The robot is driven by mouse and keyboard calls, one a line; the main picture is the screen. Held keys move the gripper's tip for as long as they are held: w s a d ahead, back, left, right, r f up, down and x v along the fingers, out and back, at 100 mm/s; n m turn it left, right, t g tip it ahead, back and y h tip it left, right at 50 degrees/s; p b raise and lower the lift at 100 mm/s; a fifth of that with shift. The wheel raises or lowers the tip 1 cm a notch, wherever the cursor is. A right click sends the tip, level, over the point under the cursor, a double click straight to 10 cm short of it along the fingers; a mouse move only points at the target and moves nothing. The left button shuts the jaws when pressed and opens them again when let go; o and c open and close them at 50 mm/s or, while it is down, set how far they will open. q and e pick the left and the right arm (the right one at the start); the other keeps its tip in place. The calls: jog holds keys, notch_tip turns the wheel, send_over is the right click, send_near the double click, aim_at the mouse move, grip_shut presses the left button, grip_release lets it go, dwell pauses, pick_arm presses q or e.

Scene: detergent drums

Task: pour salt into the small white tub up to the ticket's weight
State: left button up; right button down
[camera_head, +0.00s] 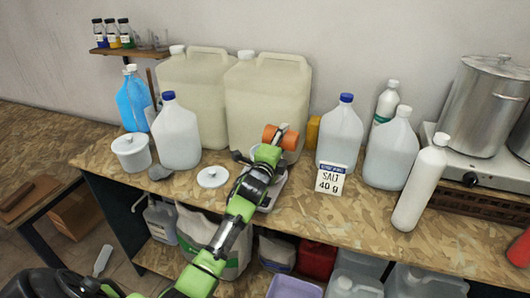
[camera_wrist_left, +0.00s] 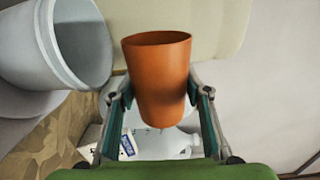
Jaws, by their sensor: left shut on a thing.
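My left gripper (camera_head: 281,136) is shut on an orange cup (camera_head: 270,133), which also shows between the fingers in the left wrist view (camera_wrist_left: 158,82). The cup is held above the bench and lies tipped well over on its side. The small white tub (camera_wrist_left: 45,45) is open and close beside the cup in the wrist view. In the head view my gripper and arm hide most of it. The scale (camera_head: 280,186) is partly hidden under my arm. The ticket (camera_head: 329,182) reads SALT 40 g. I cannot see any salt. My right gripper is not in view.
A white lid (camera_head: 213,177) lies left of the scale. Large cream canisters (camera_head: 265,95) stand behind, and blue-capped jugs (camera_head: 178,135) stand on either side. A white bottle (camera_head: 419,187) is at the right.

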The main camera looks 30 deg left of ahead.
pick_arm(q)
jog(key=shift+s+a, duration=0.1)
jog(key=shift+n, duration=0.3)
jog(key=shift+a+r+n+p, duration=0.2)
jog(key=shift+r+n+p, duration=0.05)
jog(key=shift+n+p, duration=0.15)
dwell(0.5)
jog(key=shift+a+r+n+p, duration=0.1)
jog(key=shift+r+n+p, duration=0.1)
jog(key=shift+n+p, duration=0.15)
dwell(0.6)
jog(key=shift+a+r+n, duration=0.1)
jog(key=shift+n, duration=0.15)
dwell(0.3)
jog(key=shift+s+a+r, duration=0.1)
jog(key=shift+n+p, duration=0.3)
jog(key=shift+n, duration=0.1)
jog(key=shift+r, duration=0.1)
